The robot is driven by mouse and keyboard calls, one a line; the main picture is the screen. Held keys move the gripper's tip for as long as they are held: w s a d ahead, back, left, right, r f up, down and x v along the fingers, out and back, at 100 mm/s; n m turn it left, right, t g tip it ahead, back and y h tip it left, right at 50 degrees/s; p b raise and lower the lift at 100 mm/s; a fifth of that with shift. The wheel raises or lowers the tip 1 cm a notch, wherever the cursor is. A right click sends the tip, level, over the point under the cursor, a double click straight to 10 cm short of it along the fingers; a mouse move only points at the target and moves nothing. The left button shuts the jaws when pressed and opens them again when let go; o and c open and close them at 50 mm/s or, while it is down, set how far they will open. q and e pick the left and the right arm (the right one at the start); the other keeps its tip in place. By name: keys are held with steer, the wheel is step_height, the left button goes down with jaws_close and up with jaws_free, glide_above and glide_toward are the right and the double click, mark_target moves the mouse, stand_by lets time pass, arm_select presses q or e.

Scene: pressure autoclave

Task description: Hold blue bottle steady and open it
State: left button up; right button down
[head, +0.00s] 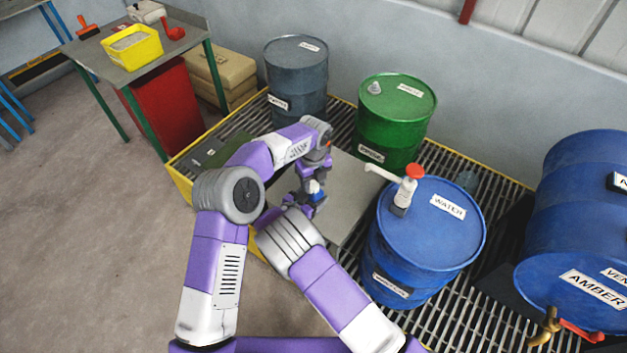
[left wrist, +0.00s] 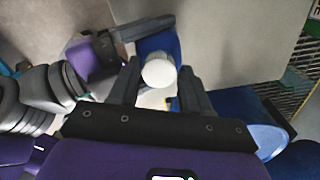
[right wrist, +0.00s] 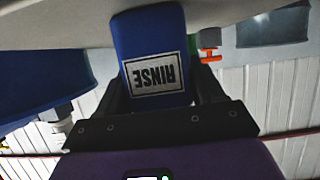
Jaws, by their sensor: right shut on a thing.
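The blue bottle (head: 315,187) stands upright over the grey work surface, small and partly hidden by my arms in the head view. In the right wrist view the bottle (right wrist: 155,50) shows a "RINSE" label, upside down in the picture. My right gripper (right wrist: 160,80) is shut on the bottle's body, one finger on each side. The white round cap (left wrist: 158,72) shows from above in the left wrist view. My left gripper (left wrist: 160,80) is open above the bottle, its fingers on both sides of the cap with narrow gaps.
The grey surface (head: 345,205) has free room right of the bottle. A blue drum (head: 425,240) with a white pump (head: 406,190) stands close on the right. Green (head: 395,120) and dark (head: 296,75) drums stand behind on the grating. A large blue drum (head: 590,220) lies at far right.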

arm_select(q)
jaws_close()
steer(key=n, duration=0.3)
steer(key=shift+o, duration=1.6)
jaws_free()
